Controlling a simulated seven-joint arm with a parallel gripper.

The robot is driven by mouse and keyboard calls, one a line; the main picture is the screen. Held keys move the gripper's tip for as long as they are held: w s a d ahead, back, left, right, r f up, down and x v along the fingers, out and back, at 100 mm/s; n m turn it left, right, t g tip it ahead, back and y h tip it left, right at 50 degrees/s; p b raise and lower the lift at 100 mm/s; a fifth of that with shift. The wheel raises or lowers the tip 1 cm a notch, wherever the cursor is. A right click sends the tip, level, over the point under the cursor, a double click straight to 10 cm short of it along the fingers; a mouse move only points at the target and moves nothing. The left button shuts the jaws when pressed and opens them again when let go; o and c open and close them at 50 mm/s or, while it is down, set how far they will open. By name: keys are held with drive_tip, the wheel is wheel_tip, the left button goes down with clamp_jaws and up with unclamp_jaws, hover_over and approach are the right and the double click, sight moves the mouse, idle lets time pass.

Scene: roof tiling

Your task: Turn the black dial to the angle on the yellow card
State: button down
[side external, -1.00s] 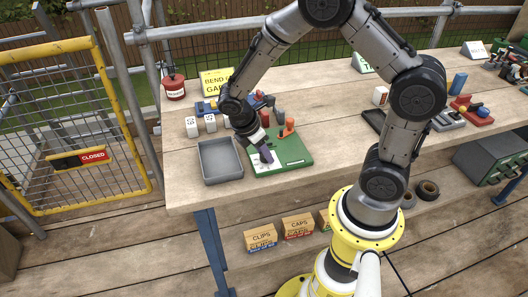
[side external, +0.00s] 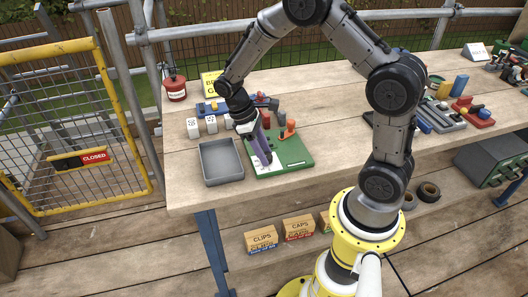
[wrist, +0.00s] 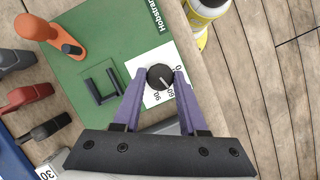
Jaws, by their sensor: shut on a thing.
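The black dial (wrist: 157,74) sits on a white numbered scale (wrist: 153,95) on a green board (wrist: 95,40). Its white pointer line aims down and right in the wrist view, towards the 60 mark. My gripper (wrist: 161,73) has its purple fingers on either side of the dial, shut on it. In the side view my gripper (side external: 265,161) reaches down to the board (side external: 293,152), and the dial is hidden there. The yellow card (side external: 210,82) stands at the back; my arm covers part of it and its angle cannot be read.
A grey tray (side external: 221,164) lies left of the board. White numbered blocks (side external: 193,128) and a blue rack stand behind.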

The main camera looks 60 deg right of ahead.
drive_tip(key=shift+m, duration=0.6)
drive_tip(key=shift+c, duration=2.2)
unclamp_jaws()
drive_tip(key=d+v, duration=0.1)
drive_tip(key=v, duration=1.2)
drive_tip(key=shift+w+a+r, duration=0.15)
drive_tip(key=shift+a+r, duration=0.1)
drive_tip(key=shift+r, duration=0.2)
